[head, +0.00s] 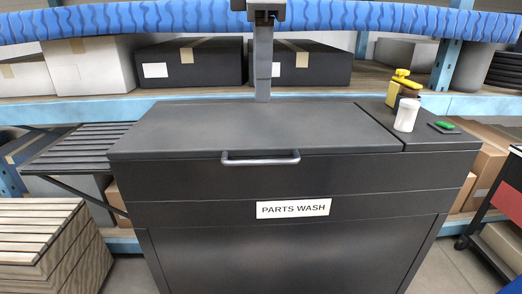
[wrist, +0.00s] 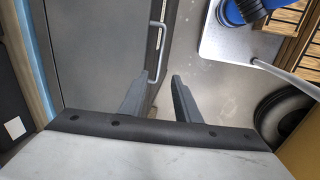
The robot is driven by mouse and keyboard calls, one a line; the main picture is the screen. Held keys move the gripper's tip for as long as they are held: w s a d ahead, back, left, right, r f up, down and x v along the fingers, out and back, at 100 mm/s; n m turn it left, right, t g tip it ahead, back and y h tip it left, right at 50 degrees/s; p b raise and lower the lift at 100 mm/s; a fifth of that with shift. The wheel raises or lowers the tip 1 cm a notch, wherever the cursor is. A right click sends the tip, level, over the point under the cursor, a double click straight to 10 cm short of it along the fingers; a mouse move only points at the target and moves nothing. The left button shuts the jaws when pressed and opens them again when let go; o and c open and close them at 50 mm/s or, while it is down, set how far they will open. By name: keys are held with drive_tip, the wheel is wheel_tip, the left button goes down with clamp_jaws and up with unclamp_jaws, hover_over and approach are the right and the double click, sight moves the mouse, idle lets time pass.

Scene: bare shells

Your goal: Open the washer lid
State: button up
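The parts washer (head: 290,245) is a dark grey cabinet labelled PARTS WASH. Its wide flat lid (head: 250,128) lies shut on top, and the lid also shows at the left of the wrist view (wrist: 95,50). A light metal bar handle (head: 260,161) is fixed at the lid's front edge; the handle appears in the wrist view (wrist: 161,50) too. My gripper (wrist: 159,75) is open and empty, its two fingers apart. In the picture, the handle's lower end lies between the fingertips; I cannot tell the distance or any contact. I cannot make out my gripper in the head view.
On the right-hand top stand a yellow bottle (head: 395,88), a white cup (head: 407,115) and a green button (head: 444,125). A grey post (head: 263,65) rises behind the lid. A slatted rack (head: 80,150) adjoins the left. Shelves with boxes (head: 190,62) stand behind.

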sight(261, 161)
drive_tip(key=w+f, duration=0.1)
drive_tip(key=f, duration=0.4)
drive_tip(key=w+f, duration=0.1)
drive_tip(key=f, duration=0.4)
drive_tip(key=w+f, duration=0.1)
drive_tip(key=f, duration=0.4)
drive_tip(key=shift+f, duration=0.4)
clamp_jaws()
